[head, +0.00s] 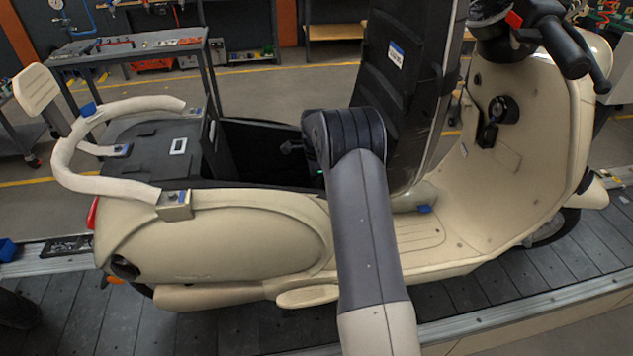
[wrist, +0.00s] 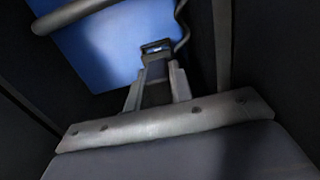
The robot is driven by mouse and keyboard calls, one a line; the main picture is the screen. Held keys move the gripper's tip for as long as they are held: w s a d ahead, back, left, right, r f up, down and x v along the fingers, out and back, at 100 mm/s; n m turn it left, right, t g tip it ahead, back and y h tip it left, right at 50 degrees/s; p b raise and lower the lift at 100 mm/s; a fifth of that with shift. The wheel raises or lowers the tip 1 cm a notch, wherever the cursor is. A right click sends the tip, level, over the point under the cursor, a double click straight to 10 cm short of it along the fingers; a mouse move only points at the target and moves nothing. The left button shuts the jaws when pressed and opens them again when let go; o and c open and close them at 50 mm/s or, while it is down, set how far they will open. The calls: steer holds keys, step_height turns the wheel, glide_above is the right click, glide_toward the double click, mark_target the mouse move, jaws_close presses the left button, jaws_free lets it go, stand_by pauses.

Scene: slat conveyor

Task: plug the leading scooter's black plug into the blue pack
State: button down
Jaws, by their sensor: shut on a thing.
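The cream scooter (head: 220,240) stands on the slat conveyor with its black seat (head: 395,85) tipped up over an open dark bay (head: 255,150). My arm reaches in over the bay, and my gripper (head: 290,148) is low inside it. In the wrist view, my gripper (wrist: 156,82) is shut on the black plug (wrist: 157,70), held between its fingers. The blue pack (wrist: 105,45) lies beyond the fingertips, with a light-rimmed socket (wrist: 155,47) right at the plug's end. I cannot tell whether the plug is inside the socket or just in front. The pack is hidden in the head view.
Dark bay walls stand close on both sides of my gripper. A grey cable (wrist: 183,30) runs beside the socket, and a tube (wrist: 70,15) crosses the pack's upper left.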

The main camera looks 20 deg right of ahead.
steer(key=shift+f+b, duration=0.4)
steer(key=shift+f, duration=0.3)
steer(key=c, duration=1.2)
jaws_free()
steer(key=shift+o, duration=0.2)
step_height(320, 180, up, 11)
steer(key=shift+f+b, duration=0.1)
steer(key=shift+b, duration=0.75)
step_height(320, 180, down, 10)
steer(key=shift+f+p, duration=0.2)
steer(key=shift+p, duration=0.9)
steer(key=shift+r, duration=0.4)
